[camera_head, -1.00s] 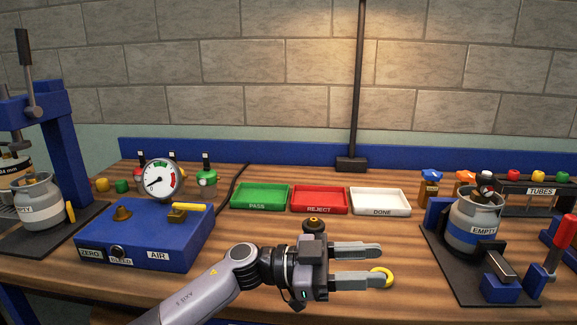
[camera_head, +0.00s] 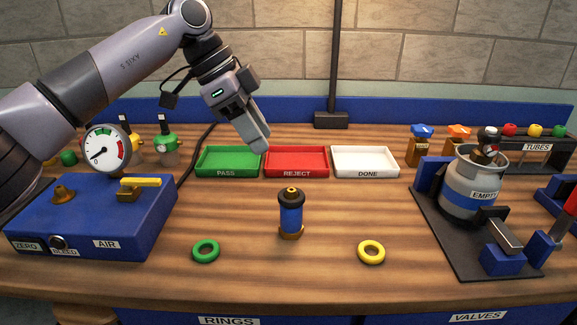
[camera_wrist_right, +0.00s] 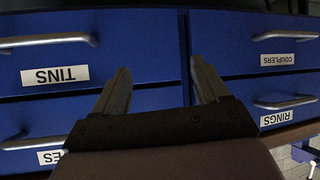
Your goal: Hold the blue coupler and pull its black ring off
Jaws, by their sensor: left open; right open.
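The blue coupler (camera_head: 291,217) stands upright on the wooden bench near the middle of the head view. It has a brass foot, and the black ring (camera_head: 285,198) sits around its top below a small brass tip. My left gripper (camera_head: 262,149) hangs above the bench, behind and left of the coupler, in front of the green and red trays. It is open and empty; its fingers overlap in this view. My right gripper (camera_wrist_right: 163,82) shows only in the right wrist view, open and empty in front of blue drawers. Neither gripper touches the coupler.
A green ring (camera_head: 206,251) and a yellow ring (camera_head: 371,252) lie on either side of the coupler. A blue gauge box (camera_head: 90,220) stands left, a clamped tin (camera_head: 470,185) right. PASS, REJECT and DONE trays (camera_head: 365,162) stand behind. Bench around the coupler is clear.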

